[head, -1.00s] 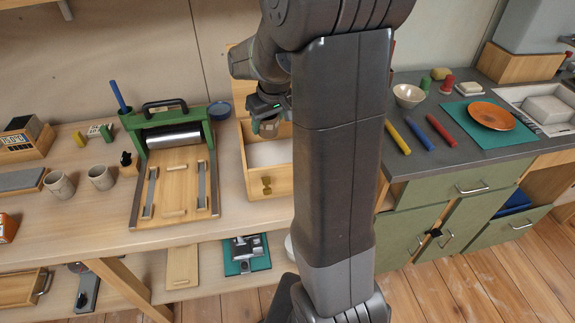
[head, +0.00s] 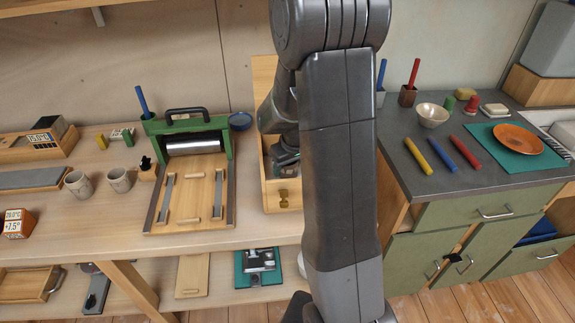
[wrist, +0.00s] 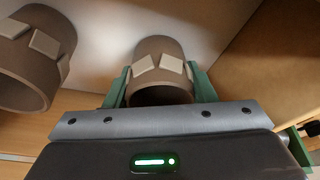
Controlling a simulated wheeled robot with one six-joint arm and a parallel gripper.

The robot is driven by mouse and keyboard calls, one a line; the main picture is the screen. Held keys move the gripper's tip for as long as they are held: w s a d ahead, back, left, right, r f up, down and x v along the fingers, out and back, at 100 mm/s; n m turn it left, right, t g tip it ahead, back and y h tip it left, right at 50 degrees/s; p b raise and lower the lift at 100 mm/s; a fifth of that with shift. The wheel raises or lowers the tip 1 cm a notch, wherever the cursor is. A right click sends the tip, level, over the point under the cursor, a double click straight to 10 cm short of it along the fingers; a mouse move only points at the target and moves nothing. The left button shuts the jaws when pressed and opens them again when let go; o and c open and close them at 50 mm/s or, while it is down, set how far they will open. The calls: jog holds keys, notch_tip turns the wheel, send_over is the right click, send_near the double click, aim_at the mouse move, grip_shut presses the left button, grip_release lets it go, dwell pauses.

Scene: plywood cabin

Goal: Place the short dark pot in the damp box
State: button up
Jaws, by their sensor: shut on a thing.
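My gripper (wrist: 159,72) is shut on a brown pot (wrist: 160,62) with pale square patches, one green finger on each side. A similar brown patched pot (wrist: 38,62) is at the left of the wrist view, apart from the held one. A pale surface lies behind both pots; I cannot tell whether the held pot touches it. In the head view my gripper (head: 285,152) is low inside the wooden box (head: 283,208) with a brass knob on its front. My arm hides the box's right side, and the held pot is not clear there.
Left of the box stands a green-framed roller press (head: 190,180), with a small blue bowl (head: 240,121) behind. Two cups (head: 118,180) are further left. Right of my arm, a grey counter (head: 420,165) holds a cream bowl (head: 431,115) and coloured sticks (head: 417,155).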

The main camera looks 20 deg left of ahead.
jog(key=shift+f, duration=0.2)
jog(key=o, duration=1.1)
jog(key=shift+r, duration=0.1)
jog(key=shift+c, duration=0.2)
jog(key=shift+r, duration=0.5)
jog(key=v, duration=1.1)
jog(key=shift+s+d+r, duration=0.1)
jog(key=shift+d+r, duration=0.05)
